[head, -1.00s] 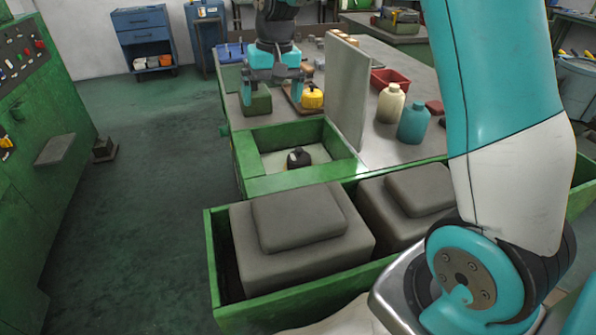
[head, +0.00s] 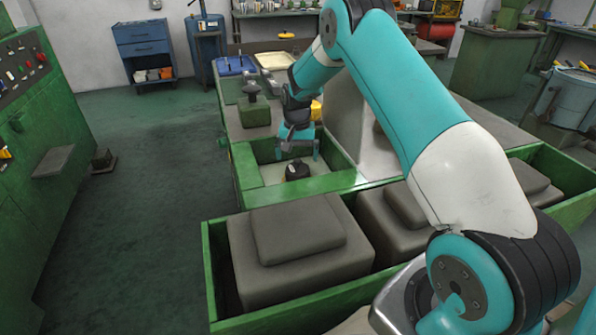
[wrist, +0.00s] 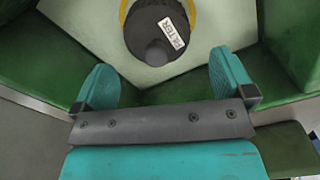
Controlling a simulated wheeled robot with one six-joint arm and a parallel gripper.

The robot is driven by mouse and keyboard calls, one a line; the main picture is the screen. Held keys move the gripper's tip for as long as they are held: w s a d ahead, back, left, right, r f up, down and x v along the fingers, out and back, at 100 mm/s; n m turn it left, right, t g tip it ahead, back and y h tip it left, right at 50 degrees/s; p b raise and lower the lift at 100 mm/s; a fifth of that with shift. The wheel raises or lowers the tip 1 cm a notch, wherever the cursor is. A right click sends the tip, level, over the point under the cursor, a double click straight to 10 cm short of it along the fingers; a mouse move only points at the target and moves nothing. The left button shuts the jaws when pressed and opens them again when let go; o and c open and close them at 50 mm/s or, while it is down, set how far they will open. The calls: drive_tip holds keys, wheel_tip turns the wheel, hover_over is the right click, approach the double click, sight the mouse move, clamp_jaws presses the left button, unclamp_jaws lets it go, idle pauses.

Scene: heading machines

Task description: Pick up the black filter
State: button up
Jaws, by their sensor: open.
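The black filter (head: 297,170) stands in the green-walled bin (head: 342,178) with a pale floor, at the front of the bench. In the wrist view the filter (wrist: 157,32) shows a white "FILTER" label, a round knob and a yellow ring at its base. My gripper (head: 298,150) is over the bin, just above and behind the filter in the head view. Its two teal fingers (wrist: 160,80) are spread apart with nothing between them. The filter lies beyond the fingertips in the wrist view, and I see no contact.
A grey upright panel (head: 360,110) stands to the right of the bin. Large grey blocks (head: 295,245) fill the green trough in front.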

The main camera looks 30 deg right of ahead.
sight(298, 170)
drive_tip(key=shift+s+a+f+p, duration=0.15)
drive_tip(key=shift+f+p, duration=0.35)
drive_tip(key=shift+f, duration=0.95)
drive_tip(key=shift+s+d+f+p, duration=0.15)
drive_tip(key=shift+f+p, duration=0.35)
drive_tip(key=shift+f, duration=0.9)
drive_tip(key=shift+a, duration=0.1)
drive_tip(key=c, duration=0.9)
